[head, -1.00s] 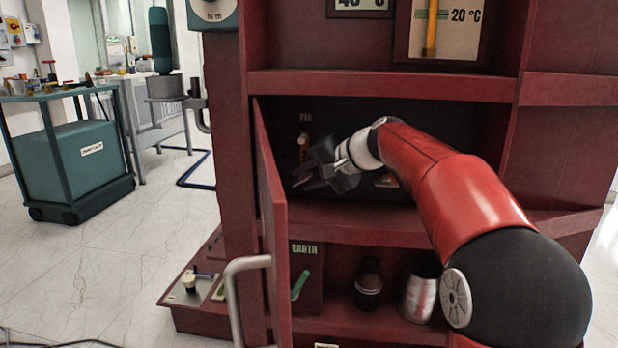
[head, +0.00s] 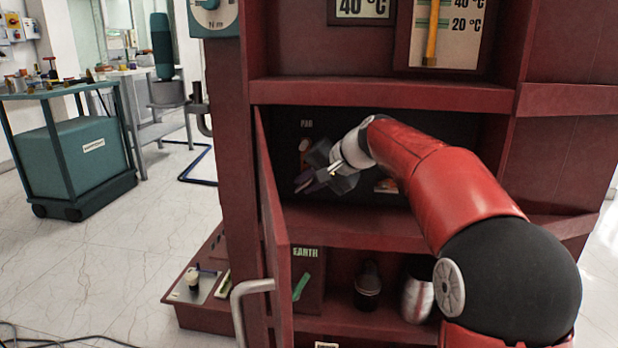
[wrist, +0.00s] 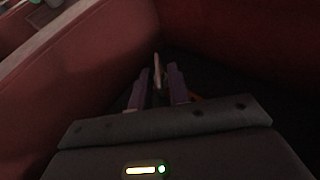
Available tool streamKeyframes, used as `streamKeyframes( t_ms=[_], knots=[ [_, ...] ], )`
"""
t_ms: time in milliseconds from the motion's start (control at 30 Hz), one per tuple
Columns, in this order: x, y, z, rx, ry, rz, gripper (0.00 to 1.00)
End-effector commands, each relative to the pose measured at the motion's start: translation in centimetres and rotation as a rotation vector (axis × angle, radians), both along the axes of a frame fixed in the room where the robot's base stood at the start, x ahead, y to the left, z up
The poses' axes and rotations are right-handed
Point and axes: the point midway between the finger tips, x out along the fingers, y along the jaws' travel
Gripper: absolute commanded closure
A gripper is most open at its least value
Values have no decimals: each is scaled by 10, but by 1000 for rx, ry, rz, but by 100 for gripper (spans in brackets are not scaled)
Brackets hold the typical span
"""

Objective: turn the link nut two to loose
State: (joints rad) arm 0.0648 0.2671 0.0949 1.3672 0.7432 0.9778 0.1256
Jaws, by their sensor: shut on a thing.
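My gripper (head: 306,182) is inside the dark upper compartment of the red cabinet (head: 380,93), near its left side, pointing left and slightly down. In the wrist view its two purple fingers (wrist: 157,88) are close together, with a thin pale piece between them. This piece, seemingly link nut two (wrist: 157,68), stands up between the fingertips; the dark picture hides its exact shape. In the head view the fingers and hand hide the nut. A brownish upright part (head: 304,147) shows just above the fingers, under a faint label.
The open red door (head: 272,215) with its grey handle (head: 250,287) stands left of my gripper. A shelf edge (head: 370,233) lies below my arm. A dark jar (head: 368,285) and a silver can (head: 417,290) stand lower. A teal cart (head: 78,158) is far left.

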Motion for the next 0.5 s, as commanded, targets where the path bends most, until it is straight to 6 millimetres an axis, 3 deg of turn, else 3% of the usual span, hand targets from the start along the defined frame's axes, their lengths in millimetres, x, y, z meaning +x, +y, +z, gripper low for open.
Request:
streamKeyframes(
  t_ms=[100,133,167,500],
  knots=[
    [0,-1,0,0,-1,-1,100],
    [0,-1,0,0,-1,-1,78],
    [0,-1,0,0,-1,-1,74],
    [-1,-2,2,1,-2,-1,73]
  ],
)
